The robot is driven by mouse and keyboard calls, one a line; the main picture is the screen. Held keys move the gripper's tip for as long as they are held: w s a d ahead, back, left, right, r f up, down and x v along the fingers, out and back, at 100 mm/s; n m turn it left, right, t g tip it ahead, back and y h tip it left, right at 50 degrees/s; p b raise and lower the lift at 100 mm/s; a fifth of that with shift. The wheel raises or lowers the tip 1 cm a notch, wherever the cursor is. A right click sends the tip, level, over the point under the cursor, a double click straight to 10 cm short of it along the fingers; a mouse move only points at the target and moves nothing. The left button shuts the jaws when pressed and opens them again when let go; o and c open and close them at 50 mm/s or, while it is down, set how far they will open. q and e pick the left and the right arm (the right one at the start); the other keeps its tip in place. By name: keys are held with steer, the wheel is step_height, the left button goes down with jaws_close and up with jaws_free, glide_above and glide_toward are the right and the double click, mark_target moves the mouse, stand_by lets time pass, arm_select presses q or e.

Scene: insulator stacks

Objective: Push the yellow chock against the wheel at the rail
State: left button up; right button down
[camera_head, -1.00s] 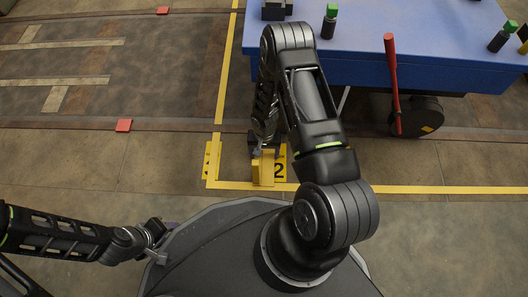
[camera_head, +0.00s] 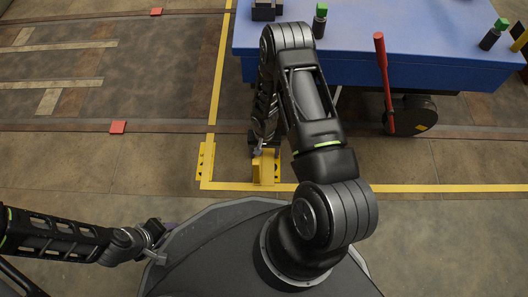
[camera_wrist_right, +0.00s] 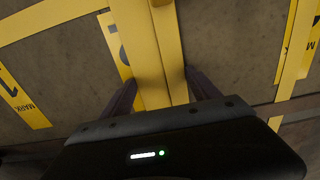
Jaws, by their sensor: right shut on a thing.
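The yellow chock (camera_head: 264,172) is low over the floor beside the yellow line corner; I cannot tell whether it touches the floor. My right gripper (camera_head: 262,150) is shut on it from above. In the right wrist view the chock (camera_wrist_right: 160,65) runs between the two dark fingers of the right gripper (camera_wrist_right: 160,85). The dark wheel (camera_head: 416,113) is under the blue cart at right, well apart from the chock. My left gripper (camera_head: 155,238) is at lower left, away from the chock; its jaws are too small to read.
The blue cart (camera_head: 350,70) carries green-topped bottles (camera_head: 320,20). A red bar (camera_head: 384,85) stands in front of the wheel. A rail (camera_head: 60,125) crosses the floor. Marked plates (camera_wrist_right: 20,95) lie on the floor near the chock. The floor between chock and wheel looks clear.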

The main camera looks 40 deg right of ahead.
steer(key=shift+s+d, duration=0.1)
steer(key=shift+d, duration=0.1)
steer(key=shift+s+d, duration=0.15)
steer(key=shift+d, duration=0.05)
steer(key=shift+d, duration=0.15)
steer(key=c, duration=0.5)
jaws_free()
steer(key=shift+s+r, duration=0.1)
steer(key=o, duration=0.4)
step_height(320, 180, up, 7)
steer(key=p, duration=0.3)
steer(key=shift+p, duration=0.35)
steer(key=shift+r, duration=0.35)
